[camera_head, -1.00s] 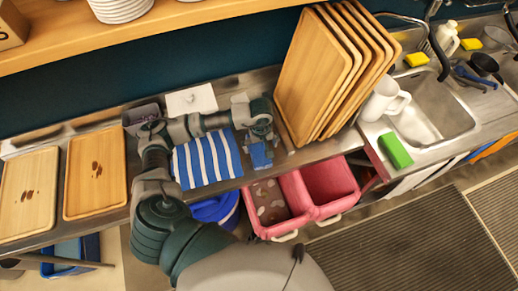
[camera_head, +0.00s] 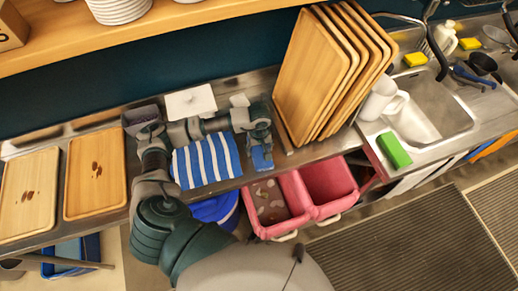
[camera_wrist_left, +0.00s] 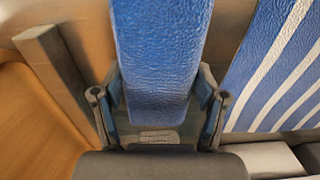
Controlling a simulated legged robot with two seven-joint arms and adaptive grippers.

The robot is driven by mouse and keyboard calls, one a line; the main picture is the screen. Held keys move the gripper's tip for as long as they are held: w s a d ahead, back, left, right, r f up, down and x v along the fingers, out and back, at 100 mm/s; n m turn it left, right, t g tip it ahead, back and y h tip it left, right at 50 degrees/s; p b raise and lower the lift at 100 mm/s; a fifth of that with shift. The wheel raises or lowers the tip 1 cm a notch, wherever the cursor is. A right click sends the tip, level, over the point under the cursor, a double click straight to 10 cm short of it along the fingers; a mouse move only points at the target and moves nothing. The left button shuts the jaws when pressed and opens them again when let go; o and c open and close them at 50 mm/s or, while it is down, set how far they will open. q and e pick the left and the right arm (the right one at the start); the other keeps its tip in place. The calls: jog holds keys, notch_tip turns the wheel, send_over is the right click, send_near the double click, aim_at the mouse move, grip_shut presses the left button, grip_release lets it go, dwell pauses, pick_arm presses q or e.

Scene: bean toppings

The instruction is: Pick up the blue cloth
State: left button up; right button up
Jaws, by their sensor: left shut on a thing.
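A plain blue cloth (camera_head: 262,159) is at the front of the steel counter, right of a blue-and-white striped cloth (camera_head: 207,161). My left gripper (camera_head: 261,146) is shut on the plain blue cloth. In the left wrist view the blue cloth (camera_wrist_left: 160,50) stretches away between the two fingers of the left gripper (camera_wrist_left: 158,105), and the striped cloth (camera_wrist_left: 280,75) lies to the right, apart from it. I cannot tell whether the held cloth still touches the counter. My right gripper is not in view.
Wooden trays (camera_head: 320,80) stand upright just right of the gripper. Two flat trays (camera_head: 95,172) lie at the left. Pink bins (camera_head: 328,182) sit below the counter edge. A green sponge (camera_head: 394,149) and white jug (camera_head: 383,100) are by the sink.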

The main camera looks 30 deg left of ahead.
aim_at(256, 148)
pick_arm(q)
jog(key=shift+a+r, duration=0.1)
jog(key=shift+r, duration=0.5)
jog(key=shift+s+a+r+b, duration=0.1)
jog(key=shift+a+r+b, duration=0.1)
jog(key=shift+r, duration=0.35)
jog(key=shift+s+a+r+b, duration=0.1)
jog(key=shift+a+r+b, duration=0.1)
jog(key=shift+r, duration=0.3)
jog(key=s, duration=0.5)
jog(key=shift+s+d+r+b, duration=0.1)
jog(key=shift+s+d+b, duration=0.15)
jog(key=shift+s+b, duration=0.15)
jog(key=s, duration=0.2)
jog(key=s+d, duration=0.1)
jog(key=s, duration=0.1)
jog(key=s+d+r+b, duration=0.1)
jog(key=s, duration=0.1)
jog(key=shift+s, duration=0.35)
jog(key=s+p, duration=0.2)
jog(key=s, duration=0.1)
jog(key=shift+a+r, duration=0.1)
jog(key=shift+a, duration=0.05)
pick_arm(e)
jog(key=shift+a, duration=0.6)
pick_arm(q)
jog(key=shift+d, duration=0.2)
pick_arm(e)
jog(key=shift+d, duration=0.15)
